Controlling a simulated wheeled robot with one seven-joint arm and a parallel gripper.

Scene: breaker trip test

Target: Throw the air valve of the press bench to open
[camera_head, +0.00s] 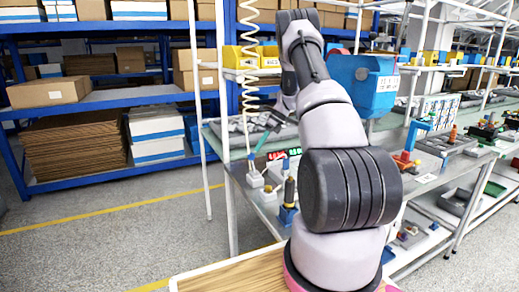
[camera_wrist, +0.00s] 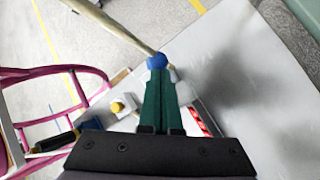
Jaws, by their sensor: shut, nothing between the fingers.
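My gripper (camera_wrist: 157,78) shows in the wrist view as two dark green fingers side by side, shut with nothing between them. A round blue part (camera_wrist: 157,61) is right at the fingertips; I cannot tell whether they touch it. A pale tan rod (camera_wrist: 112,28) runs from it to the upper left. In the head view my gripper (camera_head: 257,150) points down and left, above a small white box (camera_head: 254,178) at the left end of the bench. The box may be the air valve; its handle and position are not clear.
A red display (camera_head: 277,155) and a small block with a yellow button (camera_wrist: 118,106) are close by. Blue shelves with cartons (camera_head: 48,92) stand left. Open floor (camera_head: 130,220) lies between.

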